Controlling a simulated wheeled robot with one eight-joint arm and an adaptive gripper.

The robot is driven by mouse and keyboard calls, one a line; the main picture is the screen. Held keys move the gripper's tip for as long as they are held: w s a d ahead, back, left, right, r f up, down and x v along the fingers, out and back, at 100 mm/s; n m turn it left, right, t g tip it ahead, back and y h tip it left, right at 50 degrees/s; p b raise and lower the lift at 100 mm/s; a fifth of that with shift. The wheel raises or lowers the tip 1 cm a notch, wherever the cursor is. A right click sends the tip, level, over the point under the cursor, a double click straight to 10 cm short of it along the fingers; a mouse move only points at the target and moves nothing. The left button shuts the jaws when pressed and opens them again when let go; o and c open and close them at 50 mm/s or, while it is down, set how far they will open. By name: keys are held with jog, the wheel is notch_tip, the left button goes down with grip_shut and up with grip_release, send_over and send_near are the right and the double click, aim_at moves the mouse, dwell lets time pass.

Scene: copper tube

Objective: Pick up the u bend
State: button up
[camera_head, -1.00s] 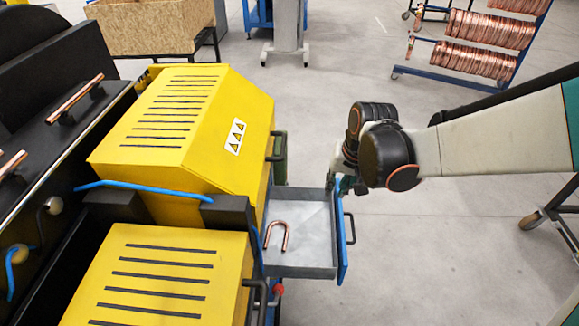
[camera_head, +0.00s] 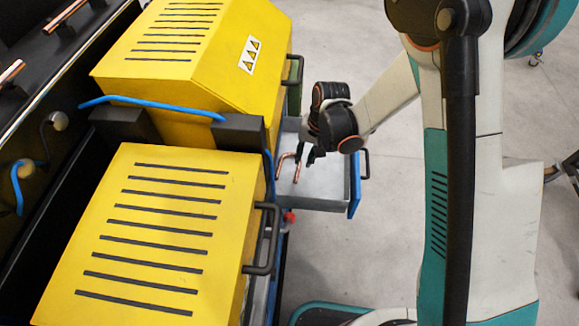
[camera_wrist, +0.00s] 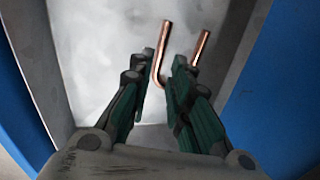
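The copper u bend (camera_head: 279,166) lies in the grey tray (camera_head: 330,200) that sticks out beside the yellow machines. My gripper (camera_head: 303,162) is over the tray at the u bend and partly covers it. In the wrist view the fingers of my gripper (camera_wrist: 164,59) are open, with a gap between them. One leg of the u bend (camera_wrist: 164,38) runs down between the fingers. The right finger hides part of the curve, and the other leg shows to its right. I cannot tell whether either finger touches the tube.
The grey tray walls (camera_wrist: 237,55) stand close around the fingers, with a blue front panel (camera_head: 355,187) and handle. Two yellow machines (camera_head: 190,65) with black handles stand left of the tray.

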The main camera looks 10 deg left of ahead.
aim_at(298, 170)
jog(key=shift+w+a+f+b, duration=0.1)
jog(key=shift+a+f+b, duration=0.35)
jog(key=shift+f, duration=0.8)
jog(key=shift+s+a+f+b, duration=0.1)
jog(key=shift+f+b, duration=0.6)
jog(key=shift+f, duration=0.6)
jog(key=shift+w+a+f+b, duration=0.1)
jog(key=shift+a+f+b, duration=0.35)
jog(key=shift+f, duration=0.8)
jog(key=shift+d+r, duration=0.1)
jog(key=shift+d, duration=0.1)
jog(key=shift+c, duration=0.6)
grip_shut()
